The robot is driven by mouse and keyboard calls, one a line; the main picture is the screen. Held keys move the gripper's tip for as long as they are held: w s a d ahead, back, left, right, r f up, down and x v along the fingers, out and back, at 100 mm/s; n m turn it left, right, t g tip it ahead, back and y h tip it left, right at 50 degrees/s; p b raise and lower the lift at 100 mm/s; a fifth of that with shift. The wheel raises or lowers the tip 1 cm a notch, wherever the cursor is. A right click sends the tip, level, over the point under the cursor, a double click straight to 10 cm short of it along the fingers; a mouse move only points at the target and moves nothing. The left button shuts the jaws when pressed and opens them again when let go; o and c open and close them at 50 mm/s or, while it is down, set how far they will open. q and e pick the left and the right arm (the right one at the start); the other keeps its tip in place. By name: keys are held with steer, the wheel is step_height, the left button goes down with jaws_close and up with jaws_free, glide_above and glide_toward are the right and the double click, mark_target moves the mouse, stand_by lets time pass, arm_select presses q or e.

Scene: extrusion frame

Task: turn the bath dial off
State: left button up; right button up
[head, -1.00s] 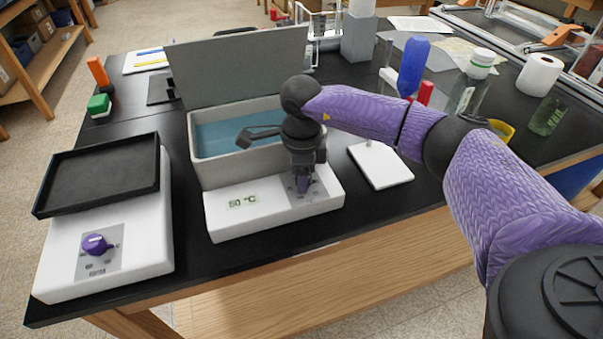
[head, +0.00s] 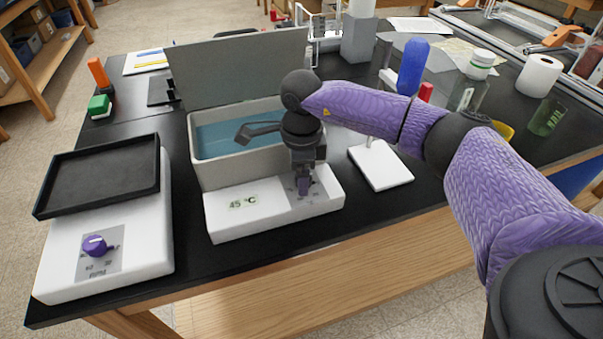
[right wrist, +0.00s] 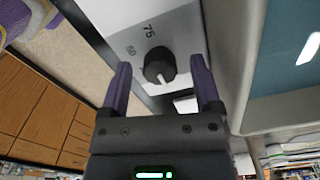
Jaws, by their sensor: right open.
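The white water bath (head: 225,222) stands in the middle of the bench, with blue water (head: 220,138) in its basin. Its display (head: 243,202) reads 45 °C. My right gripper (head: 303,190) points down at the grey dial panel and hides most of the dial in the head view. In the right wrist view, the round black dial (right wrist: 160,66) with a light pointer mark shows between the two purple fingers of my right gripper (right wrist: 160,70). The fingers are open, with a visible gap on each side of the dial. My left gripper is out of view.
A white shaker (head: 140,265) with a black tray (head: 100,178) and a purple RPM dial (head: 95,245) stands at the left. The bath's grey lid (head: 240,65) stands up behind the basin. A white stand base (head: 381,166) is close at the right. Bare bench lies between shaker and bath.

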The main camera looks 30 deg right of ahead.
step_height(320, 180, up, 9)
steer(key=shift+f+p, duration=0.1)
steer(key=shift+p, duration=0.6)
